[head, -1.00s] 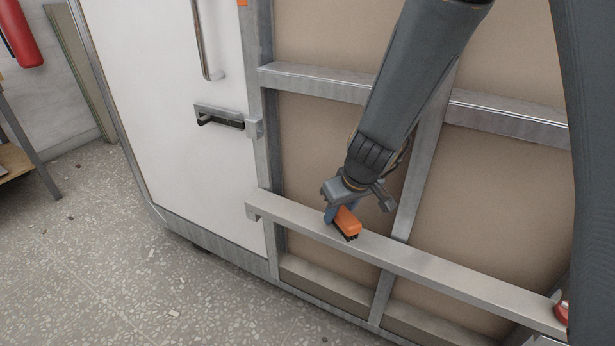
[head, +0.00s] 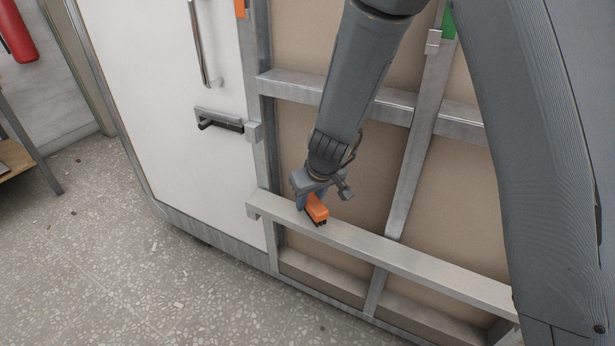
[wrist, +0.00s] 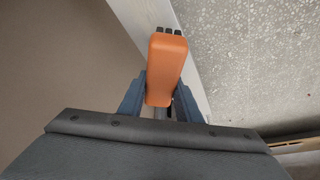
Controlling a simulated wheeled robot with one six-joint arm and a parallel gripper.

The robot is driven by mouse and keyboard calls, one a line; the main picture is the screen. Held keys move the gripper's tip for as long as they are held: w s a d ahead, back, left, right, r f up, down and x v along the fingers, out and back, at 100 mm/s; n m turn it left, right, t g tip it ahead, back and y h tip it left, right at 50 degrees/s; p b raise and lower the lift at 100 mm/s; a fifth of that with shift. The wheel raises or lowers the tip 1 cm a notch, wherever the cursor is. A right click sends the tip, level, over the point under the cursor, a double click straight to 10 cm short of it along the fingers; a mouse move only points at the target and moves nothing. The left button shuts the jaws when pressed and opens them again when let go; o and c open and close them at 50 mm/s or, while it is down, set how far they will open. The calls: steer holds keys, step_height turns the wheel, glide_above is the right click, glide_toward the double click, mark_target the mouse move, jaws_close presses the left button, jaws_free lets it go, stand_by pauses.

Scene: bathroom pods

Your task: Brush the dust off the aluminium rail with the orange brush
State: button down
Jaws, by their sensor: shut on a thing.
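The orange brush (head: 316,209) is held in my gripper (head: 311,200), bristles down, over the left part of the aluminium rail (head: 400,259). The bristles look to be at the rail's top face, but I cannot tell for sure whether they touch. In the wrist view, the brush's orange back (wrist: 167,68) sits between the two blue-grey fingers of my gripper (wrist: 160,98), with dark bristle tips past its far end. The rail (wrist: 190,75) runs beneath it there. No dust can be made out on the rail.
A white door with a black handle (head: 219,121) stands left of the rail. A higher metal crossbar (head: 292,84) and uprights (head: 405,190) frame beige panels behind. A red cylinder (head: 17,32) hangs far left.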

step_height(320, 180, up, 3)
steer(key=shift+a+f+p, duration=0.15)
steer(key=shift+f+p, duration=0.05)
steer(key=shift+p, duration=0.9)
step_height(320, 180, up, 4)
steer(key=p, duration=0.4)
steer(key=shift+f, duration=0.2)
